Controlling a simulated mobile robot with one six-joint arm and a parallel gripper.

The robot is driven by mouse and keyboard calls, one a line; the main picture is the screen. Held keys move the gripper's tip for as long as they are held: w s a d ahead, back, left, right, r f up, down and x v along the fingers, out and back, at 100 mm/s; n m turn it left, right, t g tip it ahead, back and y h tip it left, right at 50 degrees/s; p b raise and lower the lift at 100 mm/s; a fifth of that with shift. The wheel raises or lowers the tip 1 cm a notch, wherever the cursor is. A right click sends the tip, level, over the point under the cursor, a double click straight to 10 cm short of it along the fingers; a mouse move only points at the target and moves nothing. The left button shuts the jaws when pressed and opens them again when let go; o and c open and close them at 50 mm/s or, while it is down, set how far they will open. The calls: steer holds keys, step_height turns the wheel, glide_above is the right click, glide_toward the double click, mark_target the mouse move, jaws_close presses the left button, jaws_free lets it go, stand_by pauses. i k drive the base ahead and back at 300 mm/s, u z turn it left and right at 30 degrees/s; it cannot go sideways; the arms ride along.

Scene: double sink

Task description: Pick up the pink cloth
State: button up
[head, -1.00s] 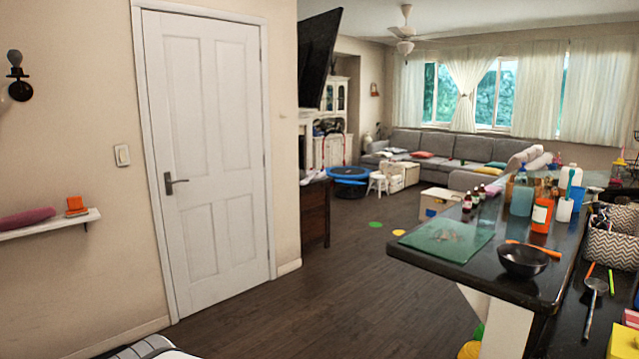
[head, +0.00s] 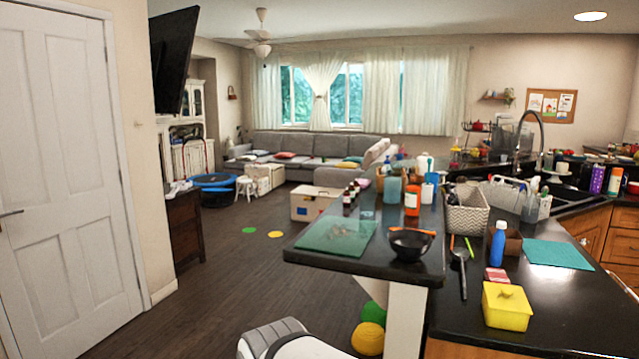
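I cannot make out a pink cloth for certain in the head view. A small flat pinkish-red item (head: 497,275) lies on the black counter just behind a yellow box; it is too small to tell whether it is cloth. A white and grey part of my own body shows at the bottom edge. My gripper is not in view.
The black counter (head: 465,328) on the right holds a yellow box (head: 507,306), blue bottle (head: 498,243), grey basket (head: 466,212) and teal mat (head: 557,254). A raised bar holds a dark bowl (head: 410,243). Yellow and green balls lie below it. Open floor (head: 215,300) lies left.

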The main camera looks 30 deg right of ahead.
mark_target(362, 182)
steer(key=z, duration=1.15)
steer(key=i, duration=1)
steer(key=z, duration=0.05)
